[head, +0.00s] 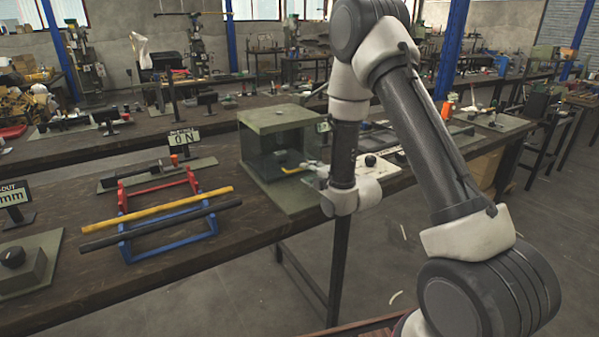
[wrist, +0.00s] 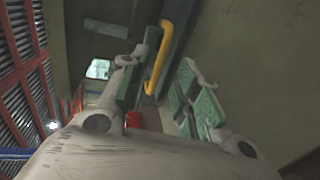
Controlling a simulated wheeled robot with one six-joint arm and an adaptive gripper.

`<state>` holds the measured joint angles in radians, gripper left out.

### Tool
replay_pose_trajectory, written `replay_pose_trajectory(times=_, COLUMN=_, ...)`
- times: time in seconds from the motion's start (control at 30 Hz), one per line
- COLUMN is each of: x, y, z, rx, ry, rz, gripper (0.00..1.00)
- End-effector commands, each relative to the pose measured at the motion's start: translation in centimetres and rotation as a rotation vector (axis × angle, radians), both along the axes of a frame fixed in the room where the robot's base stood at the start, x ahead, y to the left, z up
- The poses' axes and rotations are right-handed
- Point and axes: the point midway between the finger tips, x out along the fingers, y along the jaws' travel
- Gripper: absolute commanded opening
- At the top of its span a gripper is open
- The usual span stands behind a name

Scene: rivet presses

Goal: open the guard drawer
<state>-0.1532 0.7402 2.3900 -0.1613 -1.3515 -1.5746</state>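The guard drawer (head: 272,154) is a dark panelled front on a green box-shaped press housing (head: 277,117) at the bench's middle. It looks flush with the housing, though my arm partly hides its right side. Its yellow handle (head: 293,169) shows low on the front, and in the wrist view the handle is a yellow bar (wrist: 166,57). My gripper (head: 311,168) is at the handle. In the wrist view my gripper (wrist: 167,75) is open, with one green-padded finger on each side of the bar. The bar lies closer to the left finger; contact cannot be told.
A red and blue rack (head: 167,222) holding yellow and black rods stands left on the bench (head: 258,222). A small display sign (head: 184,138) stands behind it. A red-edged surface (head: 365,327) shows at the bottom.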

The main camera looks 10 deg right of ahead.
Motion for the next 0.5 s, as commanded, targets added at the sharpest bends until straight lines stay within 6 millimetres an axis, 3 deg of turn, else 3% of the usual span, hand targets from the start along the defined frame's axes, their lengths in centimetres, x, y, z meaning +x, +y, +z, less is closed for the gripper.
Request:
replay_pose_trajectory(times=0.2, x=3.5, y=1.2, z=-0.8, rx=0.002, ry=0.001, rz=0.001, gripper=0.32)
replay_pose_trajectory(times=0.5, x=5.2, y=1.7, z=-1.2, rx=0.001, ry=0.002, rz=-0.001, gripper=0.32)
